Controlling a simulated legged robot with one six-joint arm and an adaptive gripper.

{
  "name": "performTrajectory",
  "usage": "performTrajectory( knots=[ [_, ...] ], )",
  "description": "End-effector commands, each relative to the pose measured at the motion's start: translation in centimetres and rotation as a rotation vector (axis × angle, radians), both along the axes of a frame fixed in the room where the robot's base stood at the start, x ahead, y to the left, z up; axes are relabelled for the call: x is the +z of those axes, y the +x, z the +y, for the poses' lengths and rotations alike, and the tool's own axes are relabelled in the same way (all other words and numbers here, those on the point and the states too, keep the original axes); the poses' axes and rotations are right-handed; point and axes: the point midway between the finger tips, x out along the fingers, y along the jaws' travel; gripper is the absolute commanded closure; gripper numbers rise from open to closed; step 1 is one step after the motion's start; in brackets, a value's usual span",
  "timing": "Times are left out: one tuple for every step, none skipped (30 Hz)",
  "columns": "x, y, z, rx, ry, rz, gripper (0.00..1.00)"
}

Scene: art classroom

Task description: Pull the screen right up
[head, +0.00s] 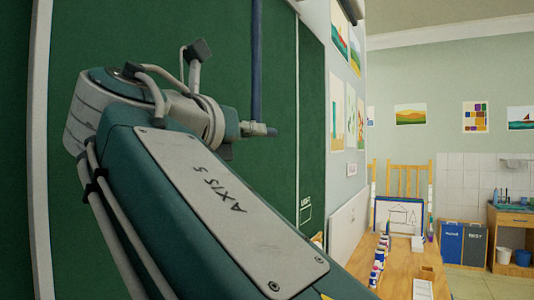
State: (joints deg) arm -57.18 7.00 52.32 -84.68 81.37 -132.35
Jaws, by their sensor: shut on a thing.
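The screen (257,58) looks like a narrow dark blue strip, seen nearly edge-on, hanging in front of the green board. Its lower edge carries a short grey bar (262,131), at about mid-height in the picture. My gripper (238,130) is at the left of this bar, shut on it. The fingertips are small and partly hidden behind my wrist, so the exact grip does not show. The top of the screen is out of the picture.
The green board (277,190) fills the wall behind my arm. A wooden table (397,276) with blocks and a drawing stands at the lower right. Two bins (464,244) and a sink cabinet (510,235) stand farther back. Open floor shows at the right.

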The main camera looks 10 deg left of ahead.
Motion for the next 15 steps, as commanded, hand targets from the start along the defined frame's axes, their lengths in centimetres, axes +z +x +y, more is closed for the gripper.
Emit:
performTrajectory(
  knots=[
    [0.18,0.1,0.16,0.007,-0.003,-0.003,1.0],
    [0.25,0.11,0.13,0.007,-0.004,-0.004,1.0],
    [0.36,0.1,0.09,0.008,-0.004,-0.004,1.0],
    [0.42,0.09,0.06,0.008,-0.004,-0.004,1.0],
    [0.47,0.08,0.03,0.008,-0.004,-0.004,1.0],
    [0.54,0.07,0.0,0.008,-0.004,-0.005,1.0],
    [0.57,0.06,-0.02,0.008,-0.004,-0.007,1.0],
    [0.6,0.05,-0.05,0.008,-0.004,-0.007,1.0],
    [0.63,0.03,-0.08,0.007,-0.003,-0.008,1.0],
    [0.65,0.02,-0.09,0.007,-0.003,-0.008,1.0],
    [0.67,0.01,-0.1,0.007,-0.003,-0.008,1.0],
    [0.7,0.0,-0.13,0.007,-0.003,-0.009,1.0],
    [0.71,0.0,-0.13,0.006,-0.003,-0.01,1.0],
    [0.72,-0.01,-0.15,0.006,-0.003,-0.01,1.0],
    [0.74,-0.01,-0.16,0.006,-0.002,-0.011,0.59]
  ],
)
